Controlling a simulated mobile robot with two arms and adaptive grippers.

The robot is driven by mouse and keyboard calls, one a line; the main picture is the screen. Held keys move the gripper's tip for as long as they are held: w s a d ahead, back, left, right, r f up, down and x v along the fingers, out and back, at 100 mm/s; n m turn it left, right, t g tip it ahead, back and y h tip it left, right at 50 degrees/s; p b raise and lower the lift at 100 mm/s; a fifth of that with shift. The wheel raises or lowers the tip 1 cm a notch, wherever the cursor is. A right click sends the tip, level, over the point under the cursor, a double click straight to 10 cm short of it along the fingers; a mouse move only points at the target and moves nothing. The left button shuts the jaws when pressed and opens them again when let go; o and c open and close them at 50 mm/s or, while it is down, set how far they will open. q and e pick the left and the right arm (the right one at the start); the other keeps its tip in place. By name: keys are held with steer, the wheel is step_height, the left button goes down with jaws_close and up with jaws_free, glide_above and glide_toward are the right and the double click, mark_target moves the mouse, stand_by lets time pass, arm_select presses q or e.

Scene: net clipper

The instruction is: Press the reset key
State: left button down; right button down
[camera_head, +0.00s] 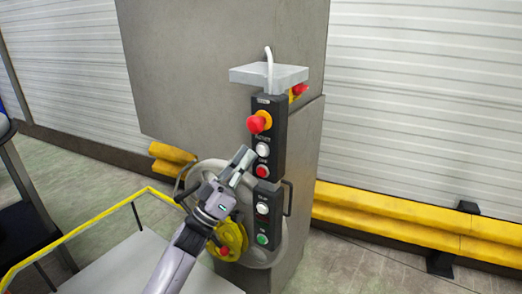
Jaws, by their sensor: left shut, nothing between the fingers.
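A black control panel (270,133) is mounted upright on a grey cabinet. It carries a red mushroom button on yellow (258,122), an upper white button (263,149), a red button (262,171), a lower white button (263,208) and a green button (262,239). The labels are too small to read, so I cannot tell which is the reset key. My left gripper (244,162) is shut and empty. Its tips are just left of the upper white and red buttons; I cannot tell whether they touch the panel. My right gripper is not in view.
A large grey handwheel (275,248) and a yellow round part (231,238) sit behind my left arm. A grey plate (268,75) juts out above the panel. A yellow rail (100,218) borders a platform at left. Yellow barriers (400,228) run along the wall.

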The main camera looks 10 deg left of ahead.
arm_select(q)
steer(key=s, duration=0.1)
steer(key=s+a+p, duration=0.1)
steer(key=s, duration=0.2)
steer(key=shift+s+a+p, duration=0.15)
steer(key=shift+a+p, duration=0.15)
stand_by(0.4)
